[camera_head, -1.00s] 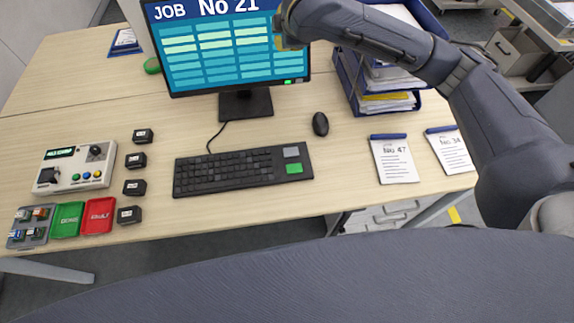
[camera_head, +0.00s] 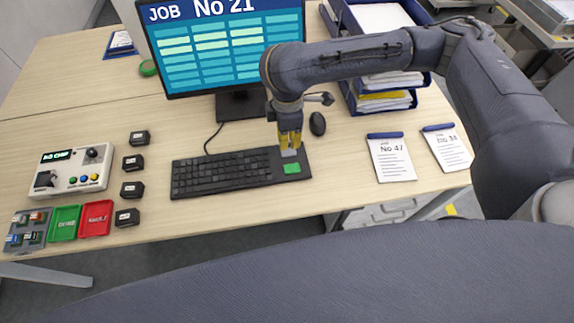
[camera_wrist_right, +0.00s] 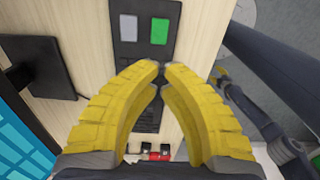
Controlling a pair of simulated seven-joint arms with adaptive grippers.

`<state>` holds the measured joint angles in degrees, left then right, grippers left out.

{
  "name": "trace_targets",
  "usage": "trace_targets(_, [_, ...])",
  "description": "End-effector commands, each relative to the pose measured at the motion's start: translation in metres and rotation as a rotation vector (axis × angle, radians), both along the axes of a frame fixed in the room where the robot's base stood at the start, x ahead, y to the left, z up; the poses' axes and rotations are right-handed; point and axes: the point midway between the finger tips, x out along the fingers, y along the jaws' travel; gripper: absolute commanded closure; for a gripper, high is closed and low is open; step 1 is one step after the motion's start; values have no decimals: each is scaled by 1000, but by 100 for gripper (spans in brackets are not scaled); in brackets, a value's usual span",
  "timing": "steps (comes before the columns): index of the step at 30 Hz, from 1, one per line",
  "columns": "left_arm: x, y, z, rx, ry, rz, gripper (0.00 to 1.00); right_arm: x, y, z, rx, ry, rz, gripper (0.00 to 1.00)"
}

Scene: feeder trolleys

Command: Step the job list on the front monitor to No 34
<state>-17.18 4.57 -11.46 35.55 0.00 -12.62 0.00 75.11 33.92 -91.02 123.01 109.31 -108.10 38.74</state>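The front monitor (camera_head: 215,45) reads JOB No 21 above rows of pale and blue bars. The black keyboard (camera_head: 225,172) lies in front of it. At its right end are a grey key, mostly covered in the head view and clear in the wrist view (camera_wrist_right: 128,27), and a green key (camera_head: 292,168). My right gripper (camera_head: 289,150) points down over the grey key; contact cannot be told. Its yellow fingertips (camera_wrist_right: 161,72) are together with nothing between them. My left gripper (camera_wrist_right: 221,76) shows small past the table edge in the right wrist view; its opening is unclear.
Two paper cards, No 47 (camera_head: 391,158) and No 34 (camera_head: 448,148), lie to the right. A mouse (camera_head: 317,123) sits behind the keyboard. Document trays (camera_head: 345,88) stand at back right. A control box (camera_head: 72,171), several black blocks and coloured trays fill the left.

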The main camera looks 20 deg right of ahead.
Motion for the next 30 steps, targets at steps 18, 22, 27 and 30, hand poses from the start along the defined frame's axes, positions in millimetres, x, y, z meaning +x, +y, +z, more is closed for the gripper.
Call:
trace_targets(18, [0, 0, 0, 0, 0, 0, 47, -1, 1, -32, 2, 2, 0, 100])
trace_targets(22, [0, 0, 0, 0, 0, 0, 47, -1, 1, -51, 2, 2, -1, 100])
trace_targets(27, [0, 0, 0, 0, 0, 0, 47, -1, 1, -76, 1, 2, -1, 100])
trace_targets(30, [0, 0, 0, 0, 0, 0, 47, -1, 1, -91, 1, 2, 0, 100])
